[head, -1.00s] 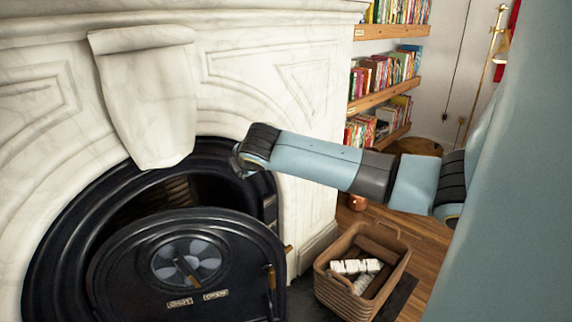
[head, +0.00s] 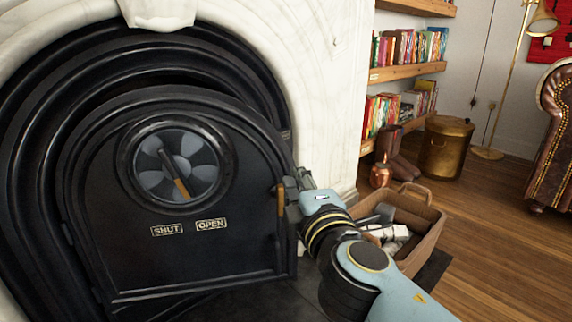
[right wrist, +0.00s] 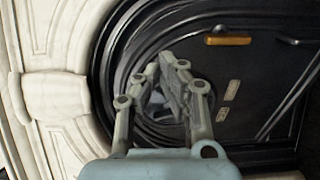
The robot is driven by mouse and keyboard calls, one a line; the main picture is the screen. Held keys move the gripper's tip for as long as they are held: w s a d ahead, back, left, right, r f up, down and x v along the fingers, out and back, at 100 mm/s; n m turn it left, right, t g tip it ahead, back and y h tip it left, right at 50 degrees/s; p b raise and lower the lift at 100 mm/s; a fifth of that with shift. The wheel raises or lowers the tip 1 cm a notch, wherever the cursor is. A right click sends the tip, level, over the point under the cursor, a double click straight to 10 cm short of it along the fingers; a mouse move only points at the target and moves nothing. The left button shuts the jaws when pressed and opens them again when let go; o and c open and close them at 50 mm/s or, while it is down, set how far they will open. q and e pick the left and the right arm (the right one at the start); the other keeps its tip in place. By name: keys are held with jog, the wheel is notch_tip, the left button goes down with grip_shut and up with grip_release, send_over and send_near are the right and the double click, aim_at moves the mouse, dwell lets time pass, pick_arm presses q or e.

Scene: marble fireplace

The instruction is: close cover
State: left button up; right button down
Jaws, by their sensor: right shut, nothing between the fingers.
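The cover is a black arched fireplace door (head: 110,250) with a round vent dial (head: 178,170) and SHUT and OPEN labels. It stands in front of the black arched frame (head: 40,110) and looks slightly ajar, with a dark gap along its top. A brass-coloured handle (head: 281,200) is at its right edge. My right gripper (head: 290,187) is shut and empty beside that handle; contact cannot be told. In the right wrist view, its closed fingers (right wrist: 174,82) overlap the vent dial, and the door (right wrist: 275,70) fills the right side. My left gripper is not in view.
A wicker basket (head: 428,238) with pale pieces stands on the floor beside my right arm. The white marble surround (head: 330,100) borders the frame. Bookshelves (head: 405,72), a brass bin (head: 446,147) and a leather chair (head: 556,135) are further back.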

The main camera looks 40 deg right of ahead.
aim_at(278, 144)
jog(key=x, duration=1.3)
jog(key=shift+b, duration=0.3)
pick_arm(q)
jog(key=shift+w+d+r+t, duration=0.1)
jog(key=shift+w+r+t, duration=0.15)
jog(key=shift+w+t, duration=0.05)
pick_arm(e)
jog(key=shift+w+d+r, duration=0.1)
jog(key=shift+w+d, duration=0.05)
jog(key=shift+w, duration=0.2)
jog(key=shift+w, duration=0.1)
